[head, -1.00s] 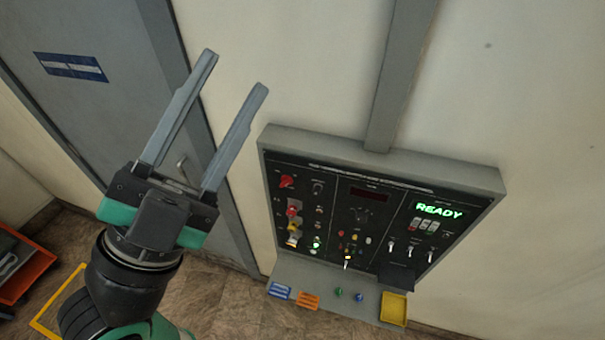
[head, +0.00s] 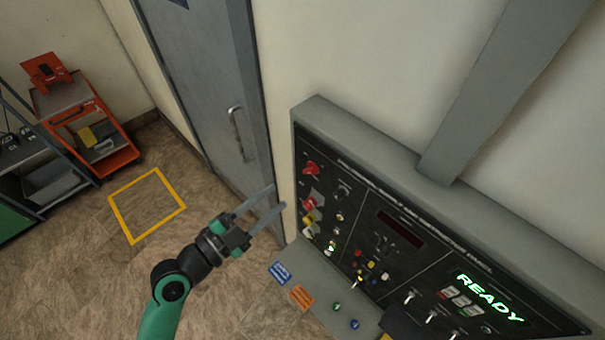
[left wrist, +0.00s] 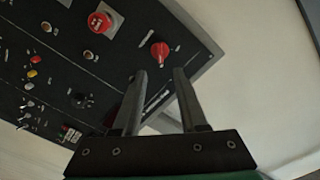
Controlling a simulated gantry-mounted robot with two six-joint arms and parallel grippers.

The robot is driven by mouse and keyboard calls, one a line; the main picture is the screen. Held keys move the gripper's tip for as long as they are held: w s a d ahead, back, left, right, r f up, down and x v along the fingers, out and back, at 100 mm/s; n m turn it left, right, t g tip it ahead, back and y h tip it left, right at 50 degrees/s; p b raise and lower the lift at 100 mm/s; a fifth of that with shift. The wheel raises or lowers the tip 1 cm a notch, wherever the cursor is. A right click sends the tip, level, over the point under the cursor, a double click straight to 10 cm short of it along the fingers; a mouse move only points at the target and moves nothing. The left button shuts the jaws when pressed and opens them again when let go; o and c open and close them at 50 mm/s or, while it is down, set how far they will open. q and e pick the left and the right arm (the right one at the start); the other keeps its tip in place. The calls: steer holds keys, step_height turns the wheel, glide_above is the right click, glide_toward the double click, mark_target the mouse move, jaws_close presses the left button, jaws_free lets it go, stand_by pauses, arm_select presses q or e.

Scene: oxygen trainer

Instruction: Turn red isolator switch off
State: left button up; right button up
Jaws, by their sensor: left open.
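The red isolator switch (head: 312,168) is a red rotary handle at the upper left corner of the black control panel (head: 405,262). In the left wrist view the red isolator switch (left wrist: 159,50) shows just beyond the fingertips, roughly in line with the gap between them. My left gripper (head: 278,198) is open and empty, left of the panel's left edge and lower in the picture than the switch. It also shows in the left wrist view (left wrist: 160,72), apart from the switch. My right gripper is out of view.
A red push button (head: 309,204) sits below the switch. A lit READY display (head: 489,297) is at the panel's right. A grey door with a handle (head: 236,133) stands left of the panel. A red cart (head: 112,160) and yellow floor square (head: 124,222) are at left.

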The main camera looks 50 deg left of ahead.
mark_target(308, 173)
arm_select(q)
steer(key=w+p, duration=0.2)
steer(key=w, duration=0.6)
steer(key=shift+w+r, duration=0.15)
steer(key=shift+w, duration=0.5)
steer(key=shift+a, duration=0.1)
jaws_close()
